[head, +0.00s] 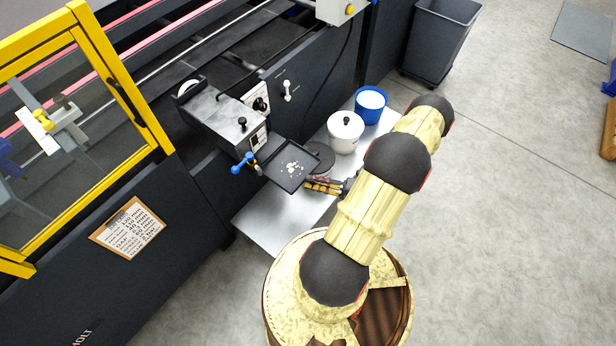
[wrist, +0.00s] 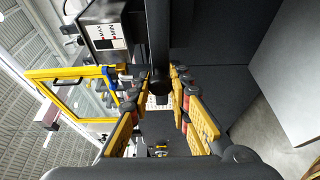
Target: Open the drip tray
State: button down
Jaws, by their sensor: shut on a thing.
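The drip tray (head: 283,176) is a flat, dark, square tray with a low rim and several whitish bits on it. In the head view it sticks out from below the grey glue unit (head: 228,115), over the metal shelf. My gripper (head: 309,185) is at the tray's outer right side, with its yellow fingers closed there. In the wrist view the fingers (wrist: 163,84) converge at the end of a dark upright bar (wrist: 158,35), which looks like the tray seen edge-on. The exact part gripped is hidden between the fingertips.
A blue-handled valve (head: 243,163) is just left of the tray. A white lidded pot (head: 345,131), a blue tub (head: 370,104) and a dark round plate (head: 320,157) are on the metal shelf (head: 262,222). A yellow-framed guard (head: 150,100) stands left.

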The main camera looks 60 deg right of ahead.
jog(key=shift+f, duration=0.1)
jog(key=c, duration=1.7)
grip_release()
jog(key=shift+o, duration=0.2)
jog(key=v, duration=1.2)
